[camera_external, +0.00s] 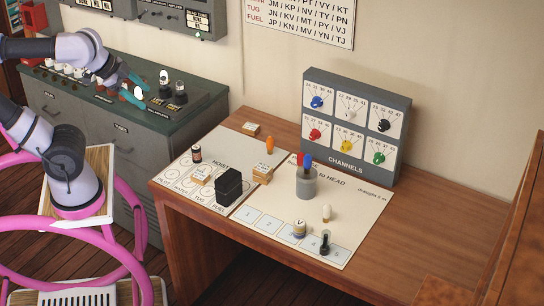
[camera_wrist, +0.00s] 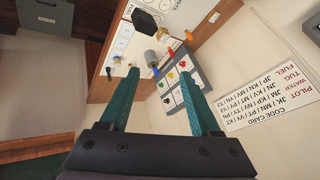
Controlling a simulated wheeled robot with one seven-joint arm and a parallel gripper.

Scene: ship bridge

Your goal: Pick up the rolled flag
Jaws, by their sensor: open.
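Either may be a rolled flag; I cannot tell which one is meant. My gripper (camera_external: 145,94) is open and empty, above the green-topped cabinet at the left, well apart from the holder. It also shows in the wrist view (camera_wrist: 159,74).
A channels panel (camera_external: 357,122) with coloured knobs stands behind the board. A black block (camera_external: 229,187), an orange peg (camera_external: 270,146), a white peg (camera_external: 326,213) and a black stamp (camera_external: 325,243) stand around the holder. The desk's right side is clear.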

